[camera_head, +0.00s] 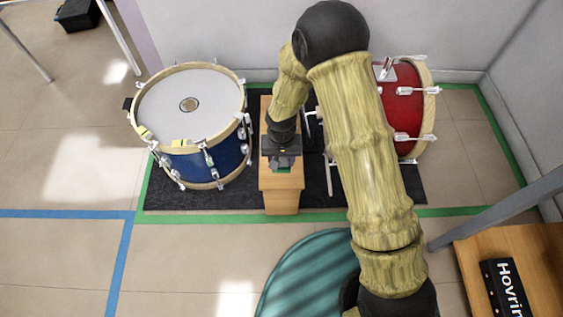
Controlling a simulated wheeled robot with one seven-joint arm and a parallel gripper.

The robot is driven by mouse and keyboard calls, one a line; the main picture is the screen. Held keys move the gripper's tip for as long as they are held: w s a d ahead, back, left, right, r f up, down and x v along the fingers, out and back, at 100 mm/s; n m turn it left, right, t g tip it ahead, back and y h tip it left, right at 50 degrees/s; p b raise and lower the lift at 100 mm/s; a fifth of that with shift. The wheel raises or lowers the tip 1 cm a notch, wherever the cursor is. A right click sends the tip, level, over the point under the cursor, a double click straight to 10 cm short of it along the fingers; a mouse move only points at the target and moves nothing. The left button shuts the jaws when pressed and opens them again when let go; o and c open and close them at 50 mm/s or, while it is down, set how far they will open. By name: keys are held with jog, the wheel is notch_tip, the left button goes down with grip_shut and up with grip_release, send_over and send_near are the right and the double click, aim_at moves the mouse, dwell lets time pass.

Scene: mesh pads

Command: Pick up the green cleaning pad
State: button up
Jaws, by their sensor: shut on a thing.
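My gripper (283,161) points down over the front part of a narrow wooden stand (281,198). It is shut on the green cleaning pad (284,170), of which only a small green piece shows just below the fingers. The gripper hides the rest of the pad. I cannot tell whether the pad touches the top of the stand or is just above it.
A blue drum (198,162) with small yellow pieces at its front rim stands close on the left. A red drum (409,115) is partly behind my arm. A black mat (240,198) lies beneath. A wooden table (465,258) holds a black Hovring box (505,289) at lower right.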

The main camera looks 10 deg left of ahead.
aim_at(283, 158)
notch_tip(283, 158, up, 4)
jog(key=shift+r+p, duration=0.25)
jog(key=shift+p, duration=0.45)
jog(key=o, duration=0.4)
jog(key=c, duration=0.3)
jog(key=shift+w+d, duration=0.2)
jog(key=w+d+r+m+p, duration=0.1)
jog(key=w+d+r, duration=0.1)
jog(key=d, duration=0.6)
jog(key=w+d+r+p, duration=0.1)
jog(key=w+d+r, duration=0.2)
jog(key=d, duration=0.6)
jog(key=w+d+r+m+p, duration=0.1)
jog(key=w+d, duration=0.3)
jog(key=d, duration=0.4)
jog(key=shift+d+r+m+p, duration=0.15)
jog(key=shift+r+m+p, duration=0.15)
jog(key=shift+r+p, duration=0.3)
jog(key=shift+w, duration=0.1)
